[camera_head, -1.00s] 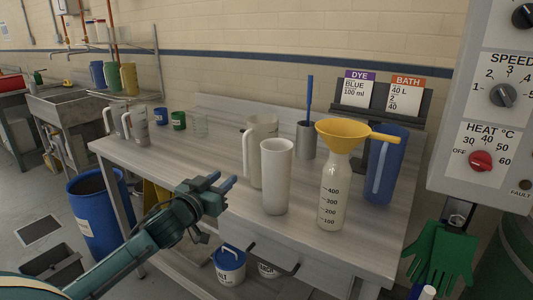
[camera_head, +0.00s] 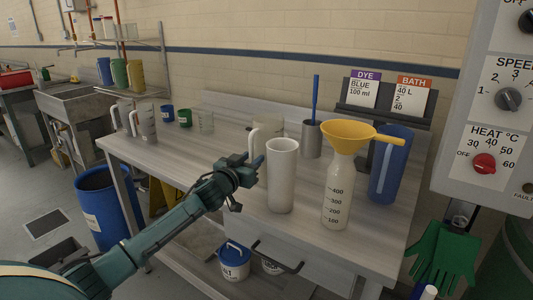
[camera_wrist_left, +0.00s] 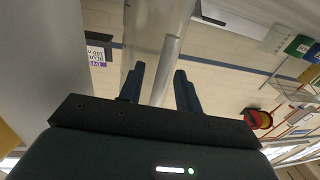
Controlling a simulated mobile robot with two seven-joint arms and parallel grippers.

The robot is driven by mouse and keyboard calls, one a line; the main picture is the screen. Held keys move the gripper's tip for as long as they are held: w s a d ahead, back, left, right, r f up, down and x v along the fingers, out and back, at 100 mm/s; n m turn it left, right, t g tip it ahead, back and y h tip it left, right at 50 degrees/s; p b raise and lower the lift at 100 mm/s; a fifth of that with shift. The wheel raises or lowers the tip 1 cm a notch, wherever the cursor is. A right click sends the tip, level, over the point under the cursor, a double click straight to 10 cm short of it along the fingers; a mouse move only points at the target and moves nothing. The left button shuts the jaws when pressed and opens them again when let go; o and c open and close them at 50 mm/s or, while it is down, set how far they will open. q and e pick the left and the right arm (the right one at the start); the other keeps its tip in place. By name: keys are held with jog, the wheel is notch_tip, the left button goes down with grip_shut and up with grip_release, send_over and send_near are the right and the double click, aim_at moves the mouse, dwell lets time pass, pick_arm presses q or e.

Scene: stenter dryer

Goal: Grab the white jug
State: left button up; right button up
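A whitish jug (camera_head: 268,131) stands upright on the table, with its handle on the left side. A taller white cylindrical vessel (camera_head: 283,178) stands in front and hides much of it. My left gripper (camera_head: 253,162) is open at the handle side of the rear jug, left of the front vessel. In the left wrist view, the open fingers (camera_wrist_left: 159,88) are on either side of a pale upright handle (camera_wrist_left: 168,62), with the jug body (camera_wrist_left: 150,30) beyond. Contact cannot be told. My right gripper is out of view.
A bottle (camera_head: 338,190) with a yellow funnel (camera_head: 345,135) and a blue jug (camera_head: 391,168) stand to the right. A metal cup (camera_head: 311,140) holds a blue rod behind. Other jugs (camera_head: 147,123) and small cups (camera_head: 185,118) stand at the table's left end.

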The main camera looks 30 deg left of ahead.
pick_arm(q)
jog(key=shift+w, duration=0.25)
jog(key=shift+c, duration=0.3)
grip_shut()
